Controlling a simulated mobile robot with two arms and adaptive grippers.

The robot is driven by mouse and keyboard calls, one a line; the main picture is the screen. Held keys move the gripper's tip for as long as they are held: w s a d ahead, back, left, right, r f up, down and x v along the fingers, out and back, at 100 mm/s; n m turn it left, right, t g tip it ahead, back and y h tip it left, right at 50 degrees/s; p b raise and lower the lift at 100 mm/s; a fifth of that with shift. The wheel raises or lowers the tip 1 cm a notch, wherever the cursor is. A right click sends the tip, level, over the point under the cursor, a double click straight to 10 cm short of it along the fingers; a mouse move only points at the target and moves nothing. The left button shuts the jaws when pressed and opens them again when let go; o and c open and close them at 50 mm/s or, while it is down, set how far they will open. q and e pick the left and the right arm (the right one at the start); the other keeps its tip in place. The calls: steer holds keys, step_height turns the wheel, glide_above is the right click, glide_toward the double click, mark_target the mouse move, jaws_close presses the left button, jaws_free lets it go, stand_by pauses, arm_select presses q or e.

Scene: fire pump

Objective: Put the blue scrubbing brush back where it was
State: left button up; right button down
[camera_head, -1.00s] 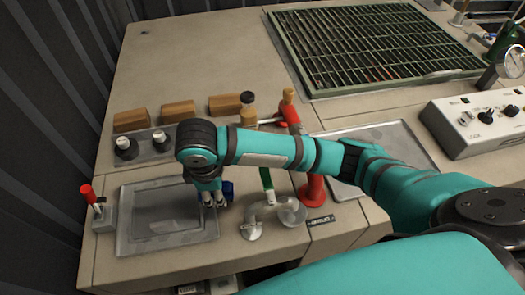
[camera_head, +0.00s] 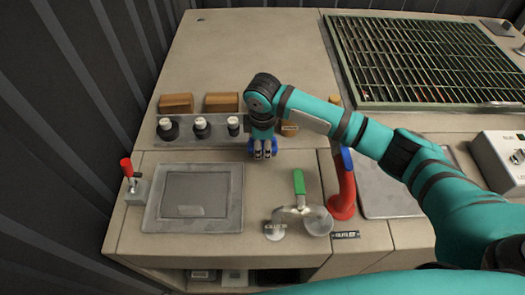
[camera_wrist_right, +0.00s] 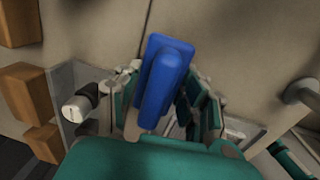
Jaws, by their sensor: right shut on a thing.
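The blue scrubbing brush (camera_head: 251,146) shows only as small blue patches around my right gripper's fingers in the head view. In the right wrist view the brush (camera_wrist_right: 161,82) is a long blue block with a raised ridge, between the fingers. My right gripper (camera_head: 263,153) is shut on it and points down. It is just right of the row of black-and-white knobs (camera_head: 201,127) and behind the right corner of the grey recessed tray (camera_head: 236,196). I cannot tell whether the brush touches the counter. My left gripper is out of view.
Wooden blocks (camera_head: 176,103) stand behind the knobs. A green-handled pipe fitting (camera_head: 299,183) and a red lever (camera_head: 343,195) stand front right of the gripper. A red-topped switch (camera_head: 127,168) is at the left. The counter (camera_head: 235,50) behind is clear; a green grate (camera_head: 430,60) lies far right.

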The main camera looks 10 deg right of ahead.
steer(key=shift+f, duration=1.7)
steer(key=c, duration=0.8)
jaws_free()
steer(key=shift+f+p, duration=0.15)
steer(key=shift+p, duration=0.15)
steer(key=r, duration=0.4)
steer(key=s+r, duration=0.1)
steer(key=r, duration=0.7)
steer(key=shift+s+a+r+b, duration=0.1)
steer(key=shift+s+r+b, duration=0.1)
steer(key=shift+b, duration=0.1)
